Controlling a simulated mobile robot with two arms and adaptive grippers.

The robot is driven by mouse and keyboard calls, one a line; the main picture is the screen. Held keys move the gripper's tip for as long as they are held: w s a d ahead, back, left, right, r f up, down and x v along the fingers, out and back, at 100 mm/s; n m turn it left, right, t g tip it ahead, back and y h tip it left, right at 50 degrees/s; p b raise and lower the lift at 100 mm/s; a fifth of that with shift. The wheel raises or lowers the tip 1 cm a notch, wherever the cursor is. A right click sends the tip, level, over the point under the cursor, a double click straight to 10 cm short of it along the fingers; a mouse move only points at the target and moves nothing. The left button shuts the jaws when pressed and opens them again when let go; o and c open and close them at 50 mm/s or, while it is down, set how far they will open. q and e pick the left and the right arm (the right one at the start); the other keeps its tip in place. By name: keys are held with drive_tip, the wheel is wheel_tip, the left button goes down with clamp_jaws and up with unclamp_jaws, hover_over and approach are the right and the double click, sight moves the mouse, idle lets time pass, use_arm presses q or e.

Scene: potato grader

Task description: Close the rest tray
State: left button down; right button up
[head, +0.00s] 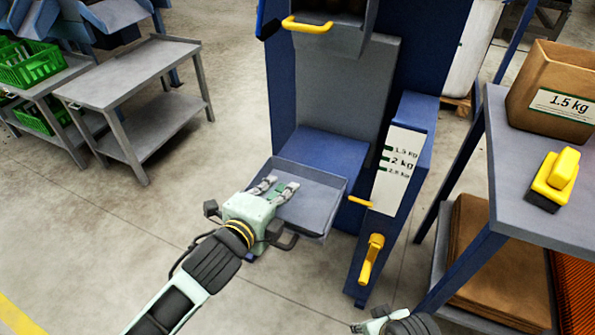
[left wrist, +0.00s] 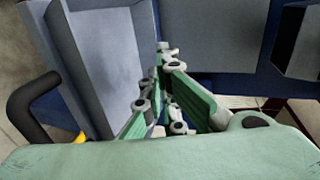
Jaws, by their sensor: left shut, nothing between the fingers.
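The rest tray (head: 318,208) is an open, shallow grey-blue tray sticking out from the foot of the blue machine in the head view. My left gripper (head: 280,187) is shut and empty, with its fingers over the tray's left part. I cannot tell whether they touch it. In the left wrist view, the shut green fingers (left wrist: 165,100) point away from the camera, beside grey-blue panels that seem to belong to the tray (left wrist: 105,60). My right gripper (head: 372,322) shows only partly at the bottom edge of the head view.
The blue machine has a yellow-handled drawer (head: 308,25), a weight scale (head: 398,165) with a yellow pointer (head: 360,201), and a yellow crank (head: 371,258). A shelf (head: 520,190) with a paper bag (head: 560,85) stands right. A grey table (head: 130,70) stands left. Floor before the tray is clear.

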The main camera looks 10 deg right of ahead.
sight(298, 181)
use_arm(q)
drive_tip(key=b+x, duration=0.2)
drive_tip(key=x, duration=0.7)
drive_tip(key=shift+f, duration=0.1)
drive_tip(key=shift+w+d+f, duration=0.1)
drive_tip(key=shift+w+d, duration=0.25)
drive_tip(key=shift+w, duration=0.15)
use_arm(e)
drive_tip(key=v, duration=0.6)
drive_tip(key=shift+r, duration=0.4)
drive_tip(key=shift+w+d, duration=0.1)
